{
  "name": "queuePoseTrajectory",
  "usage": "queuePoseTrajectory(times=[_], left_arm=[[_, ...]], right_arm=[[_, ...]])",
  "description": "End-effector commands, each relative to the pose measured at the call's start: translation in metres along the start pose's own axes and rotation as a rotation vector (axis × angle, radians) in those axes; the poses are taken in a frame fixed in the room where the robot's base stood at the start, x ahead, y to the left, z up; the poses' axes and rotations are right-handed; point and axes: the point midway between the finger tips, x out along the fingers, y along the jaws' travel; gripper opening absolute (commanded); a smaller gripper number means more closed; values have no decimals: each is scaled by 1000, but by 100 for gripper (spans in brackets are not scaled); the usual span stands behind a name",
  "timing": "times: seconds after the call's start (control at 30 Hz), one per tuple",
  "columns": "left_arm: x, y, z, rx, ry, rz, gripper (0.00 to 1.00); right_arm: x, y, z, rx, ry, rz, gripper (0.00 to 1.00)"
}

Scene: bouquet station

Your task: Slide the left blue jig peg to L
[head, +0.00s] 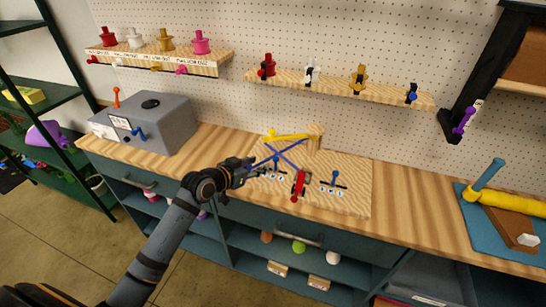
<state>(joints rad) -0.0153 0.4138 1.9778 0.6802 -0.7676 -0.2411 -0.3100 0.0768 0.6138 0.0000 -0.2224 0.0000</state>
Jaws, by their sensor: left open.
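The wooden jig board (352,199) lies on the workbench. The left blue jig peg (276,162) stands on the board's left part, over a small strip of printed letters too small to read surely. My left gripper (256,168) is open, just left of this peg, its fingertips close to it. I cannot tell whether they touch. The right blue jig peg (335,178) stands farther right, with a similar strip below it. A red lever (299,185) is between the two pegs. My right gripper is out of view.
Crossed blue bars (290,152) and a yellow piece (287,136) are at the board's back. A grey box (160,122) with an orange-knobbed lever stands at left. A blue mat (480,225) with a yellow roll lies at right. Shelves with coloured spools hang above.

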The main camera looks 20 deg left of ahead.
Motion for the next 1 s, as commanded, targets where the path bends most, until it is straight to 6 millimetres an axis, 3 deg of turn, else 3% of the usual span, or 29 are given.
queuePoseTrajectory(times=[0.2,0.4,0.77,1.0], left_arm=[[48,1,-3,-7,2,1,43],[78,1,-1,-3,0,1,43],[86,1,0,0,-1,0,43],[86,1,0,0,-1,0,12]], right_arm=[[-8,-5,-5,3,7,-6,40],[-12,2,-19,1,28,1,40],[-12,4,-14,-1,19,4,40],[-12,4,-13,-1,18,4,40]])
